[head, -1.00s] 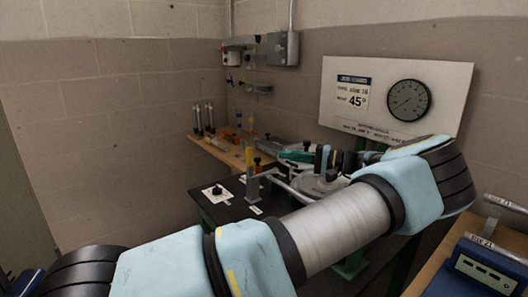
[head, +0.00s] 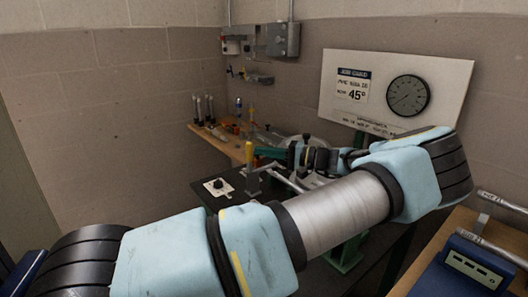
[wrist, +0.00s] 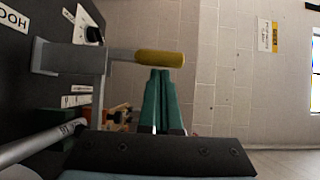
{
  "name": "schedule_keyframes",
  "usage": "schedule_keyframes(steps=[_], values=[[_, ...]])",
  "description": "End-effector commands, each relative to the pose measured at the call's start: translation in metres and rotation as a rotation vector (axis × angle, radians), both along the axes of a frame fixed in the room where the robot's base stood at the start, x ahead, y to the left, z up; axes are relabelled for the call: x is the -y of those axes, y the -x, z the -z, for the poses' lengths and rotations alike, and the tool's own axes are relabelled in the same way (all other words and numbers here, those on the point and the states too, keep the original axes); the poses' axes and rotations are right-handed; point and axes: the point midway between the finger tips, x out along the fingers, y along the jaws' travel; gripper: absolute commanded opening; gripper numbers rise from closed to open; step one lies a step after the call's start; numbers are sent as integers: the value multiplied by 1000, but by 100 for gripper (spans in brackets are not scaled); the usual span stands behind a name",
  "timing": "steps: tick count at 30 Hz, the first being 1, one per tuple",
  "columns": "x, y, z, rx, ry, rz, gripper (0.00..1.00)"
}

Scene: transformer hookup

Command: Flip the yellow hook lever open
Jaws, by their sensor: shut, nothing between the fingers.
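The yellow hook lever (head: 250,157) stands upright on a grey post (head: 253,184) on the black table. In the wrist view its yellow handle (wrist: 160,58) points sideways across the picture from the grey bracket (wrist: 65,57). My gripper's green fingers (wrist: 162,72) are shut and empty, their tips right at the handle's edge. I cannot tell whether they touch it. In the head view my gripper (head: 262,151) reaches in from the right to beside the yellow handle.
A black knob on a white plate (head: 217,187) sits left of the lever. A wooden bench (head: 228,147) with tools is behind. A board with a gauge (head: 408,97) stands at the back right. A blue device (head: 482,262) sits on the right bench. A grey rod (wrist: 35,143) shows in the wrist view.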

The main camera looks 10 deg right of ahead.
Motion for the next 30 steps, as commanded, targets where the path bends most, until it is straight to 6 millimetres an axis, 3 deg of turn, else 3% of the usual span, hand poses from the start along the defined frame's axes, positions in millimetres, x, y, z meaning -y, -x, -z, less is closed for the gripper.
schedule_keyframes(steps=[20,30], values=[[-10,5,-4,55,113,-4,0],[-28,13,-5,150,318,-7,0]])
